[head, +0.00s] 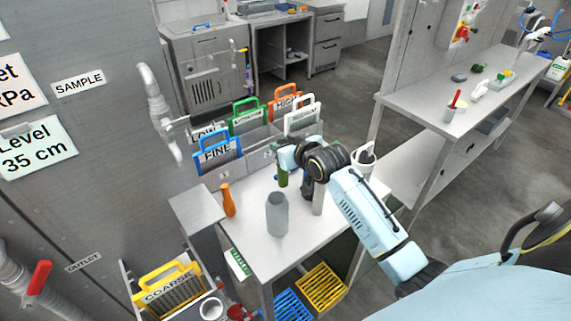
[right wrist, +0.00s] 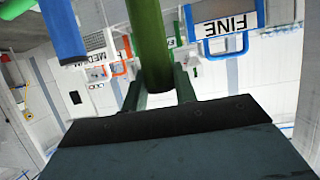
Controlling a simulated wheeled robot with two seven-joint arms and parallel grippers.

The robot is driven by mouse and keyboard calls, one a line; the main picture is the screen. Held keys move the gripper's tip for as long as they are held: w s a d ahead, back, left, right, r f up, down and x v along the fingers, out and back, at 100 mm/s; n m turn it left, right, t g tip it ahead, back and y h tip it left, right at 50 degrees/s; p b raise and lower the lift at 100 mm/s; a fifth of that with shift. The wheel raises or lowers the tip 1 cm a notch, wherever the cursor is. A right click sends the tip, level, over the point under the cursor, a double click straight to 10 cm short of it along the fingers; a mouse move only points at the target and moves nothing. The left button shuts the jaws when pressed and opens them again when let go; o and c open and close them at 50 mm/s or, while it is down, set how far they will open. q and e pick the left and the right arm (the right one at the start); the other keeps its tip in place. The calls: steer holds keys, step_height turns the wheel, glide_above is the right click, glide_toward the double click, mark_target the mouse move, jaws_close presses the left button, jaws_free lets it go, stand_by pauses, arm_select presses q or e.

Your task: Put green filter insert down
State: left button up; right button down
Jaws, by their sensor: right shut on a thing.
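My right gripper (right wrist: 158,88) is shut on the green filter insert, a plain green cylinder (right wrist: 148,40) that rises between its two fingers in the right wrist view. In the head view the green insert (head: 282,179) shows as a small green upright piece under my right wrist, above or at the grey worktable (head: 262,235). I cannot tell whether its lower end touches the table. My right arm hides part of it and most of the gripper. My left gripper is in neither view.
An orange bottle-shaped piece (head: 228,200) and a grey cylinder (head: 277,214) stand on the table's left part. Behind is a rack of handled filter frames, including the blue FINE frame (head: 217,154) and a green one (head: 247,117). A white jug-like vessel (head: 364,158) stands at right.

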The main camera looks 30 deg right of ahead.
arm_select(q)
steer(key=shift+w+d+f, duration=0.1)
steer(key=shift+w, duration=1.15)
arm_select(e)
step_height(320, 180, down, 5)
steer(key=shift+w+r, duration=0.1)
steer(key=shift+w, duration=0.05)
steer(key=c, duration=1.1)
jaws_free()
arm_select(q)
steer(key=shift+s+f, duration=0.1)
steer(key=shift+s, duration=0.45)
